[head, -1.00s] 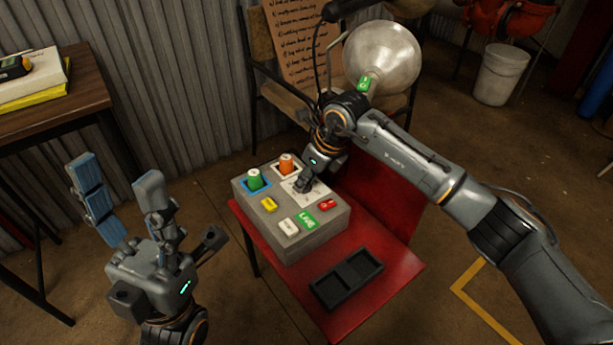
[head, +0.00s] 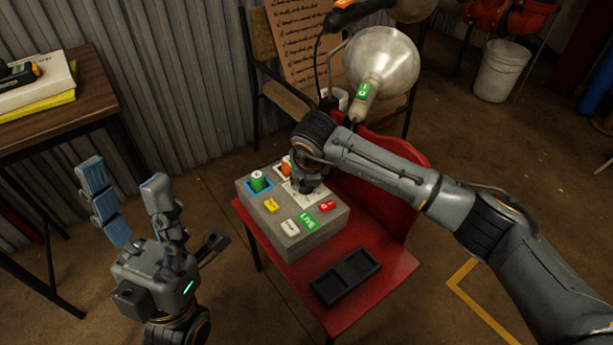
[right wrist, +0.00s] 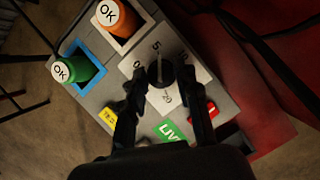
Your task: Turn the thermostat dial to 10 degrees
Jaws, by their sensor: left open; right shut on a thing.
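The black thermostat dial (right wrist: 161,72) sits on a white plate marked with numbers on the grey box (head: 292,236). In the right wrist view its pale pointer line points up, close to the 5; a 0 shows at its left and a 20 below. My right gripper (right wrist: 162,92) is shut on the dial, one finger on each side. In the head view my right gripper (head: 303,186) hides the dial. My left gripper (head: 128,205) is open and empty, left of the box and apart from it.
The box also carries a green plug (head: 258,182), an orange plug (head: 286,167), and yellow, white, red and green labels. It stands on a red chair (head: 385,262) beside an empty black tray (head: 346,277). A lamp (head: 382,60) stands close behind my right arm.

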